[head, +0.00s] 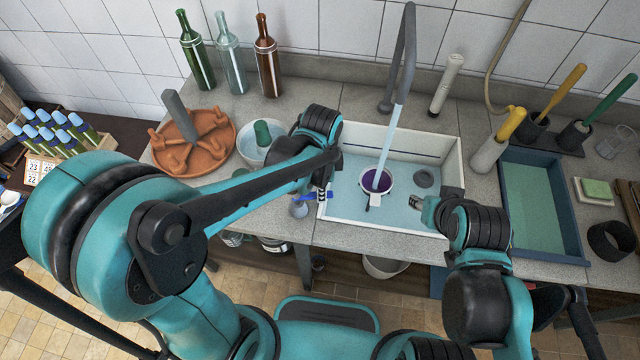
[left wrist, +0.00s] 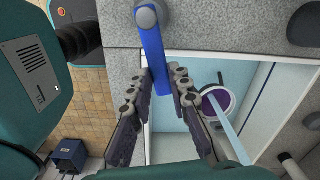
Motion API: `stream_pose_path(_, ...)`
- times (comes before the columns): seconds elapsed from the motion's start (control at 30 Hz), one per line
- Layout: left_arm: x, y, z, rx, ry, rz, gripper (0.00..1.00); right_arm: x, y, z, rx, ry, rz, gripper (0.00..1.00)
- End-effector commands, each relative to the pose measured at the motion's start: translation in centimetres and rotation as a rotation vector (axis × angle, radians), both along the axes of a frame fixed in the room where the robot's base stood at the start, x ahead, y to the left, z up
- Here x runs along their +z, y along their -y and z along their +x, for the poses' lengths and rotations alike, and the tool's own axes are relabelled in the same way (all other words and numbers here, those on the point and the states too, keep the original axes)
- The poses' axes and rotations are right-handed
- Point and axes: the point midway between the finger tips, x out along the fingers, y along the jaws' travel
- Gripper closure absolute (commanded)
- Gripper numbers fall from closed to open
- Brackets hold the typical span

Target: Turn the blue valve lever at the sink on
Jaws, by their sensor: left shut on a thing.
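The blue valve lever (head: 305,201) is at the sink's left front corner, on a round grey hub (head: 298,209). In the left wrist view the blue lever (left wrist: 152,45) runs from the grey hub (left wrist: 148,14) down between the finger pads. My left gripper (head: 322,191) is shut on the lever's free end; its fingers (left wrist: 163,80) flank it on both sides. The white sink (head: 454,167) holds a bowl with purple contents (head: 377,181). A pale blue stream (head: 388,140) falls from the grey tap (head: 407,50) into that bowl. My right gripper (head: 420,203) is at the sink's right front edge; its jaws are too small to judge.
Bottles (head: 230,60), a terracotta dish (head: 215,155) and a pale bowl (head: 246,150) stand left of the sink. A blue-rimmed tray (head: 575,225) and yellow-handled tool (head: 511,124) are on the right. A grey disc (head: 424,177) lies inside the sink.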

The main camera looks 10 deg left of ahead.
Motion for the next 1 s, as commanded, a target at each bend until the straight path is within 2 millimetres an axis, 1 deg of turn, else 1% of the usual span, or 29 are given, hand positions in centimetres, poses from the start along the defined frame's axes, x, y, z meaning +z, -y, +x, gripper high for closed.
stream_pose_path(0.3,-0.01,0.05,-0.57,-0.086,0.000,0.001,1.00,0.02,0.00,0.00,0.000,0.000,0.000,0.60)
stream_pose_path(0.73,-0.01,0.06,-0.61,-0.094,0.000,0.001,1.00,0.02,0.00,0.00,0.000,0.000,0.000,0.60)
stream_pose_path(0.77,-0.01,0.06,-0.61,-0.094,0.000,0.001,0.79,0.02,0.00,0.00,0.000,0.000,0.000,0.60)
stream_pose_path(0.8,-0.01,0.06,-0.61,-0.094,0.000,0.001,0.69,0.02,0.00,0.00,0.000,0.000,0.000,0.60)
stream_pose_path(0.83,-0.01,0.06,-0.61,-0.094,0.000,0.001,0.61,0.03,0.00,0.00,0.000,0.000,0.000,0.60)
stream_pose_path(1.0,-0.01,0.08,-0.60,-0.094,0.000,0.000,0.60,0.02,0.00,0.00,0.000,0.000,0.000,0.60)
